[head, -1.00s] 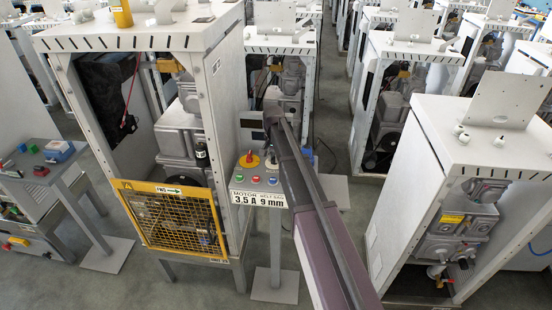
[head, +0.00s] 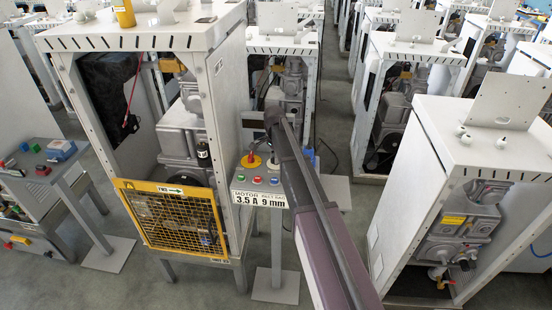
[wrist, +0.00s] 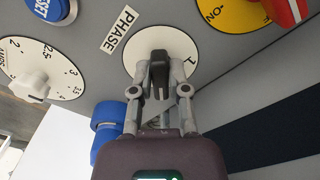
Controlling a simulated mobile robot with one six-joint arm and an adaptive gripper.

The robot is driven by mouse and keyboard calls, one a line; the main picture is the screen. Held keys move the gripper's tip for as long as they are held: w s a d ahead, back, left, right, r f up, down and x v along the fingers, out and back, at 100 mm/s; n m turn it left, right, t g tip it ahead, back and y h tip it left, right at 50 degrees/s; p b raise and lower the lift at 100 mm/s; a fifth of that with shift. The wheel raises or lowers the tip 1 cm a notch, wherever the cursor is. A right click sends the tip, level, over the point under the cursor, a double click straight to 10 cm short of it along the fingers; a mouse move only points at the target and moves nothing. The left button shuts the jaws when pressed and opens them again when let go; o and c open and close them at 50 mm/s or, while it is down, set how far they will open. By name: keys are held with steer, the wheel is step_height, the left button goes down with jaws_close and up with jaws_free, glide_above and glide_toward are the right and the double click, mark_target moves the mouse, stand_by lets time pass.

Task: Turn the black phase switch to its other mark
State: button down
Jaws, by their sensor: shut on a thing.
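The black phase switch (wrist: 159,73) stands on a round white dial (wrist: 137,58) beside the "PHASE" label in the wrist view. My gripper (wrist: 160,68) is shut on it, one grey finger on each side. The knob lies roughly upright in the picture. The dial's mark "1" shows just right of the gripper; no other mark on this dial is visible. In the head view my arm covers the switch on the small control panel (head: 241,181).
Around the switch are a blue reset button (wrist: 48,8), a white amps dial (wrist: 42,84), a yellow dial with a red handle (wrist: 289,10) and a blue part (wrist: 108,135) by the left finger. A tall white cabinet with a yellow mesh guard (head: 172,216) stands left of the panel.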

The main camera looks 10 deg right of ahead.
steer(key=shift+s+d, duration=0.1)
steer(key=shift+d, duration=0.05)
steer(key=c, duration=0.6)
jaws_free()
